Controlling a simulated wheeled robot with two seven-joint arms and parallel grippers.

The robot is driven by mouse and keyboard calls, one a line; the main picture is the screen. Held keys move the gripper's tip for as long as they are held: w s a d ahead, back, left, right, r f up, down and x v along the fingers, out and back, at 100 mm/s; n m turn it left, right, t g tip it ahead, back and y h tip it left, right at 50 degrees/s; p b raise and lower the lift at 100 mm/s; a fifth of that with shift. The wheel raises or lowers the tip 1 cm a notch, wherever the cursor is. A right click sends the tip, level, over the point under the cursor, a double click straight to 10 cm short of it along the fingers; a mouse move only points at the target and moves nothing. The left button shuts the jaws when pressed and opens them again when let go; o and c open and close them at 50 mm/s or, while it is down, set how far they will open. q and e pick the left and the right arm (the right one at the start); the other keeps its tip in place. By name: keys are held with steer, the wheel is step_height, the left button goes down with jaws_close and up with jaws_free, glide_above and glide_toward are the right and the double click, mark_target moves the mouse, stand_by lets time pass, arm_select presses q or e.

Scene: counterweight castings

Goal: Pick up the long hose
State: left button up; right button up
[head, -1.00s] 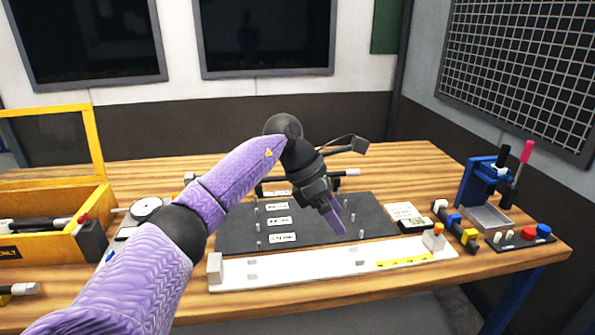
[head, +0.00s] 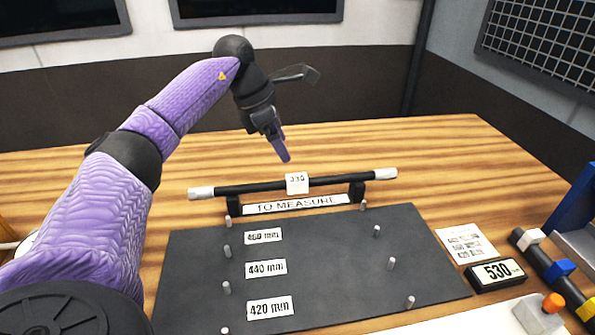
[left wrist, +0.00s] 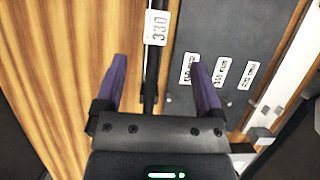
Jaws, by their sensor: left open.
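The long hose (head: 335,181) is a black tube with white ends and a white tag in its middle. It lies across a black holder marked TO MEASURE (head: 295,204) at the back of the dark mat. My left gripper (head: 280,150) is above the table, appearing just behind the hose in the head view, pointing down, open and empty. In the left wrist view, the hose (left wrist: 151,75) runs between the two spread fingers of the gripper (left wrist: 157,66), and its tag reads 330. The fingers do not visibly touch it. My right gripper is not in view.
The dark mat (head: 330,265) holds short pegs and labels 420, 440 and 460 mm. To the right are a printed card (head: 465,243), a display reading 530 (head: 496,275) and a black bar with coloured blocks (head: 560,268). The wood behind the hose is clear.

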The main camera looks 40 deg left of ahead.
mark_target(296, 177)
arm_select(q)
steer(key=shift+w+a+f, duration=0.2)
steer(key=shift+w+f, duration=0.15)
steer(key=shift+f, duration=0.05)
steer(key=b+x, duration=0.1)
steer(key=x, duration=0.2)
steer(key=b+x, duration=0.1)
steer(key=x, duration=0.2)
steer(key=b+x, duration=0.1)
steer(key=x, duration=0.2)
steer(key=shift+s+a+f+b, duration=0.1)
steer(key=shift+s+f+b, duration=0.05)
steer(key=shift+s+b, duration=0.2)
steer(key=shift+w+f, duration=0.15)
steer(key=shift+f, duration=0.1)
steer(key=shift+r, duration=0.15)
steer(key=shift+c, duration=0.3)
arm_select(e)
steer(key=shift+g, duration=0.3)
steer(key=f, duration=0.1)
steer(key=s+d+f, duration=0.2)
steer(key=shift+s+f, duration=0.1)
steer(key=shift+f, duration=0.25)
arm_select(q)
steer(key=c, duration=0.7)
jaws_close()
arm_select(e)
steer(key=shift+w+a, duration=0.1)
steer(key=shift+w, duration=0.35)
